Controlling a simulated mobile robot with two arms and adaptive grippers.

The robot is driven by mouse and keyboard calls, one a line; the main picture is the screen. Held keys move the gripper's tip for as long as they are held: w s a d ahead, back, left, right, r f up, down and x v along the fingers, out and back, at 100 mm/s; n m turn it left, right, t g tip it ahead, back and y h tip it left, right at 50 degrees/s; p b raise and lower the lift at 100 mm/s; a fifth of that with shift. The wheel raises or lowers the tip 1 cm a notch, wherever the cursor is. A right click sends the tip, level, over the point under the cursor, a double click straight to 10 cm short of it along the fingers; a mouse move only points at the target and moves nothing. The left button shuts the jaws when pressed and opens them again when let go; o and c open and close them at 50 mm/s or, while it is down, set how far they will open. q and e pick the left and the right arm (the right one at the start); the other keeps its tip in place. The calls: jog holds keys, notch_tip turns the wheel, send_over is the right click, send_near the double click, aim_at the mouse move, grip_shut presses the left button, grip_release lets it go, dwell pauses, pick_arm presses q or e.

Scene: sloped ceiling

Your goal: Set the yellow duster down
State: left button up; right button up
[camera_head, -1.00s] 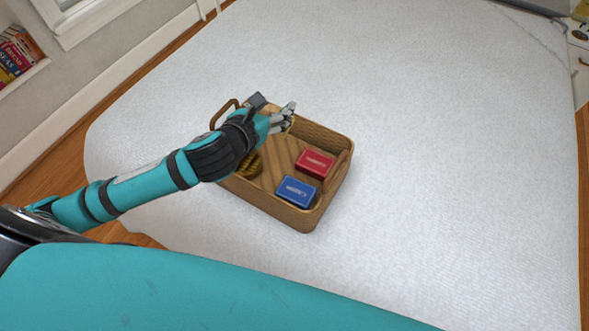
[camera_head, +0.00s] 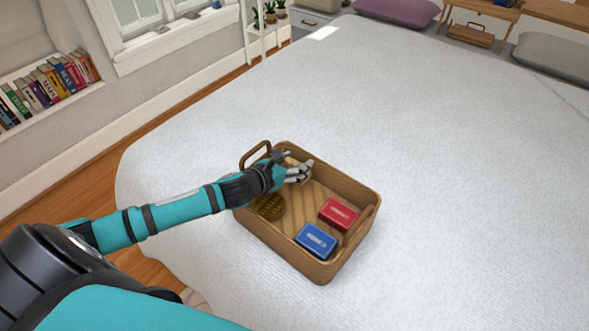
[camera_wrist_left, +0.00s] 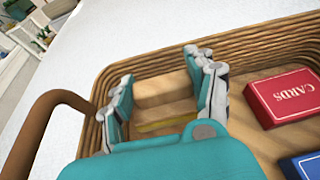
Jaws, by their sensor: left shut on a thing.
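The yellow duster (camera_wrist_left: 165,125) shows in the left wrist view as a tan block with a yellow lower strip, between the fingers of my left gripper (camera_wrist_left: 165,95). My left gripper (camera_head: 302,172) is shut on it, inside or just above the far left part of a wicker basket (camera_head: 362,235). In the head view the fingers and hand largely hide the duster. I cannot tell whether its underside touches the basket floor. My right gripper is in neither view.
Pillows (camera_head: 398,10) lie far back.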

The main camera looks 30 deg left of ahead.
pick_arm(q)
notch_tip(320, 180, down, 2)
jog(key=shift+f+b, duration=0.3)
jog(key=shift+f, duration=0.25)
jog(key=o, duration=1.2)
jog(key=shift+c, duration=0.2)
